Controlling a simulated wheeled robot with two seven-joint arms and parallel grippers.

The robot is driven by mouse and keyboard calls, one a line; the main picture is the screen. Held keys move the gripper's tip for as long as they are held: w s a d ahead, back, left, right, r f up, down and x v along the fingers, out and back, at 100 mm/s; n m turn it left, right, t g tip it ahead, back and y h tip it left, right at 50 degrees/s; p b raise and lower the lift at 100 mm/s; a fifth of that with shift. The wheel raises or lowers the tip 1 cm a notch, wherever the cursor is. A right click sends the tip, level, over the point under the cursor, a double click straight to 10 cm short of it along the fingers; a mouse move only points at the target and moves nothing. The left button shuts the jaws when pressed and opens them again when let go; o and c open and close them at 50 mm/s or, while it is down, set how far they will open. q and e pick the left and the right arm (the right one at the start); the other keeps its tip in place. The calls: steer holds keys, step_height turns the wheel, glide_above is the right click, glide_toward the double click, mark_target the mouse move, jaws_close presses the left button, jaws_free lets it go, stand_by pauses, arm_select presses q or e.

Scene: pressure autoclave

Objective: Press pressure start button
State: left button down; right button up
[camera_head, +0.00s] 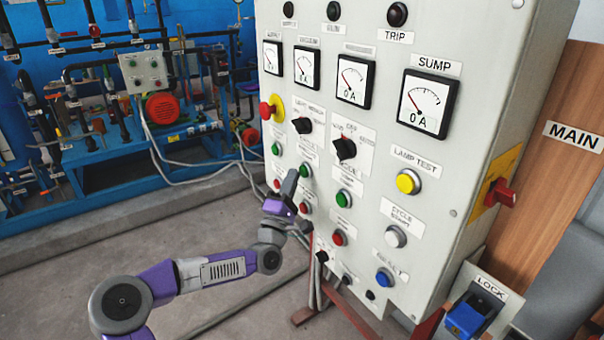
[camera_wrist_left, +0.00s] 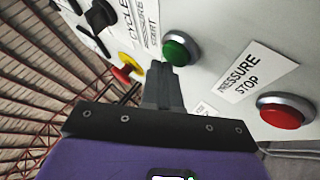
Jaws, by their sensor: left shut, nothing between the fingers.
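The control panel (camera_head: 440,178) carries rows of green and red buttons. The pressure start button is green with a metal ring; in the left wrist view it (camera_wrist_left: 180,47) sits just past my fingertips, under a label reading pressure start. In the head view it seems to be the middle green button (camera_head: 306,170). My left gripper (camera_head: 291,178) is shut and empty, its tips beside that button; it also shows in the left wrist view (camera_wrist_left: 161,72). I cannot tell whether they touch it. The red pressure stop button (camera_wrist_left: 283,115) is at the right of the wrist view. My right gripper is not in view.
Other controls are close by: black knobs (camera_head: 344,148), a red emergency knob (camera_head: 267,110), a yellow lamp test button (camera_head: 408,182) and a blue button (camera_head: 385,278). A blue lock box (camera_head: 472,315) stands at lower right. Floor left of the panel is open.

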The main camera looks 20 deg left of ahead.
arm_select(q)
steer(key=shift+s+a, duration=0.25)
steer(key=shift+s, duration=0.1)
steer(key=shift+s+a, duration=0.7)
steer(key=shift+s, duration=0.35)
steer(key=shift+s+a, duration=0.7)
steer(key=shift+s, duration=0.35)
